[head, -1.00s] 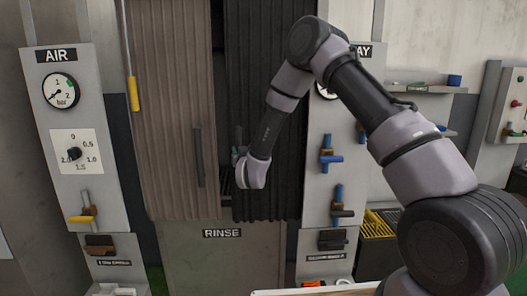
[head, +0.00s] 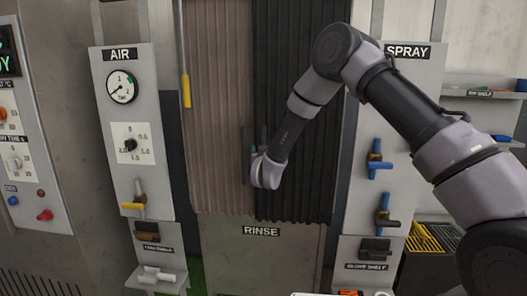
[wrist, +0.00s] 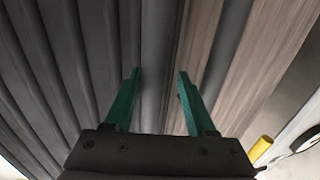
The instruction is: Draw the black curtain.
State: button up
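The black curtain (head: 303,120) hangs in pleats on the right half of the rinse bay. Its left edge meets the brown curtain (head: 222,110), with no gap visible between them in the head view. My gripper (head: 256,152) is at this seam, close to the black curtain's left edge. In the wrist view, the black curtain (wrist: 60,70) is on the left and the brown one (wrist: 245,40) on the right. My gripper's green fingers (wrist: 158,74) are apart, with a grey strip between them. I see no firm grip on it.
A RINSE panel (head: 262,260) stands below the curtains. The AIR panel (head: 125,130) with gauge and valves is left, a yellow-handled rod (head: 186,91) beside the curtain. The SPRAY panel (head: 390,110) with blue valves is right, partly behind my arm.

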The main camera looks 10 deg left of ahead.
jog(key=shift+d, duration=0.15)
jog(key=v, duration=1)
jog(key=shift+s, duration=0.35)
jog(key=w+d+r+m+g, duration=0.2)
jog(key=w+d+r+m, duration=0.1)
jog(key=d+r, duration=0.75)
jog(key=s+d+r+g, duration=0.3)
jog(key=s+d+r, duration=0.2)
jog(key=d+r, duration=0.45)
jog(key=s+d+r+m+g, duration=0.1)
jog(key=s+d+g, duration=0.1)
jog(key=s+d, duration=0.3)
jog(key=s+d+m+g+h, duration=0.1)
jog(key=s+d, duration=0.4)
jog(key=s, duration=0.8)
jog(key=s+d+r+m+g, duration=0.1)
jog(key=s+d, duration=0.3)
jog(key=s, duration=0.5)
jog(key=shift+s+d+r+g+h, duration=0.3)
jog(key=shift+d+g+h, duration=0.1)
jog(key=shift+g, duration=0.4)
